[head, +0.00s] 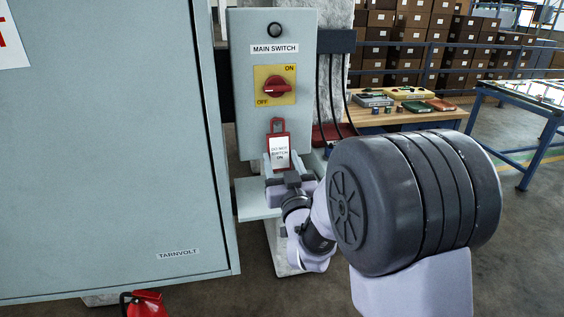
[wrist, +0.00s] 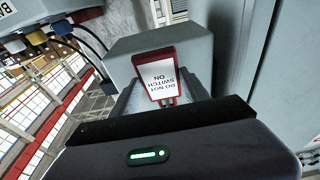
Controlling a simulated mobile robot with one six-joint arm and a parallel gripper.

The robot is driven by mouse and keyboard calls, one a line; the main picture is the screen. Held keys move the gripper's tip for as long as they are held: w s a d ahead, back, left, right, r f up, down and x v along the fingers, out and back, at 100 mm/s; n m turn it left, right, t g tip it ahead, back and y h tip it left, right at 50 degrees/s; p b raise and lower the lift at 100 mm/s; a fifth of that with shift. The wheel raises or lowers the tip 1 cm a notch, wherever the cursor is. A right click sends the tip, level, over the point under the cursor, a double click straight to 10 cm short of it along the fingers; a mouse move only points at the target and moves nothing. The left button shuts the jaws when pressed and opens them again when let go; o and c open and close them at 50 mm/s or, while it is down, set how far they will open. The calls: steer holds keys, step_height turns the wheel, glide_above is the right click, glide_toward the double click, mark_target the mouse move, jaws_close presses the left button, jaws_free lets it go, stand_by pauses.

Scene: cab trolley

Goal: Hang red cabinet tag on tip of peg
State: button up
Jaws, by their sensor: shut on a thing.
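The red cabinet tag (head: 279,140) has a white label reading "DO NOT SWITCH ON" and a slotted red top. It stands upright in front of the lower part of the grey main switch box (head: 247,110), below the red rotary switch (head: 278,87). My gripper (head: 281,164) is shut on the tag's lower end. In the wrist view the tag (wrist: 162,76) appears upside down, rising from my gripper (wrist: 168,104) against a grey box face. I cannot make out the peg in either view, nor tell whether the tag touches the box.
A large grey cabinet (head: 110,150) fills the left. A pale ledge (head: 252,199) lies under the switch box. Dark cables (head: 335,95) hang to its right. A wooden bench (head: 440,113) with several items stands behind. A red fire extinguisher (head: 145,304) is at the bottom left.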

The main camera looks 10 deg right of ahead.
steer(key=o, duration=1.6)
steer(key=shift+c, duration=0.2)
steer(key=s+a+f+m+g+y, duration=0.1)
steer(key=s+g, duration=0.6)
steer(key=s, duration=1.1)
steer(key=s+a+f+m+g+y, duration=0.1)
steer(key=s+a+f+m+g, duration=0.2)
steer(key=s, duration=1.5)
steer(key=f+g, duration=0.1)
steer(key=g, duration=0.3)
steer(key=shift+s+f, duration=0.2)
steer(key=shift+f, duration=0.05)
